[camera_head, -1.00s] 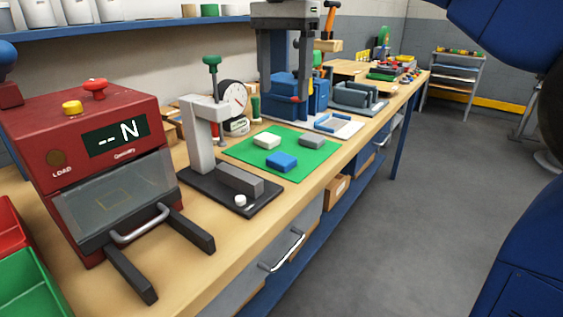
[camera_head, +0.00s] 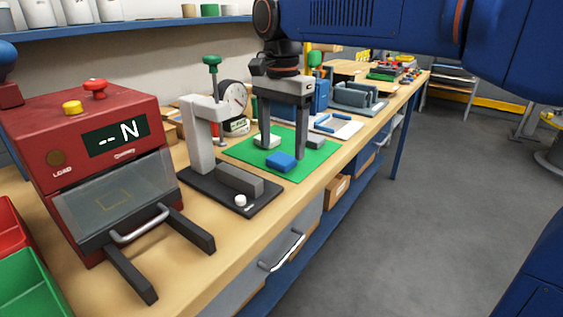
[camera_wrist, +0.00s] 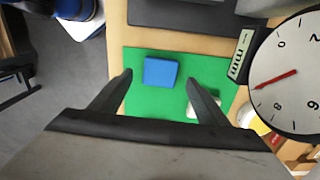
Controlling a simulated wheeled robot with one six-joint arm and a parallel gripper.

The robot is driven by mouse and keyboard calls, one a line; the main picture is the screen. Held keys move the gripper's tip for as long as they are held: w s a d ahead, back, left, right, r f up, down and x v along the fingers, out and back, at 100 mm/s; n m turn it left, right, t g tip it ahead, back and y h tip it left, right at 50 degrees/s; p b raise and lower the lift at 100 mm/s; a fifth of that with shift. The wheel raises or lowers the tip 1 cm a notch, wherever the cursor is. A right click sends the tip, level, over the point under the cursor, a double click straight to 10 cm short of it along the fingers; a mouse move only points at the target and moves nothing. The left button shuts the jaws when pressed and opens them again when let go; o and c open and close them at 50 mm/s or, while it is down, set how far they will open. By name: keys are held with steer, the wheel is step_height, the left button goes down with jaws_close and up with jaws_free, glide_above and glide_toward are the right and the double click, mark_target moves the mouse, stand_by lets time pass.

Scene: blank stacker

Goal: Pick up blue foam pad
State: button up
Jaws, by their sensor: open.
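The blue foam pad (camera_head: 281,161) lies flat on the green mat (camera_head: 240,150), near its front edge. In the wrist view the pad (camera_wrist: 160,72) lies beyond the fingertips, between their lines. My gripper (camera_head: 283,146) points down over the mat, its two fingers wide apart and empty. In the wrist view my gripper (camera_wrist: 160,78) is open, with nothing between the fingers. A white pad (camera_head: 267,142) lies behind the blue one, partly behind a finger.
A white tray (camera_head: 336,127) lies beyond the mat.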

mark_target(281, 158)
steer(key=shift+s+f, duration=0.15)
steer(key=shift+f, duration=1.45)
steer(key=c, duration=1.1)
steer(key=shift+r, duration=0.1)
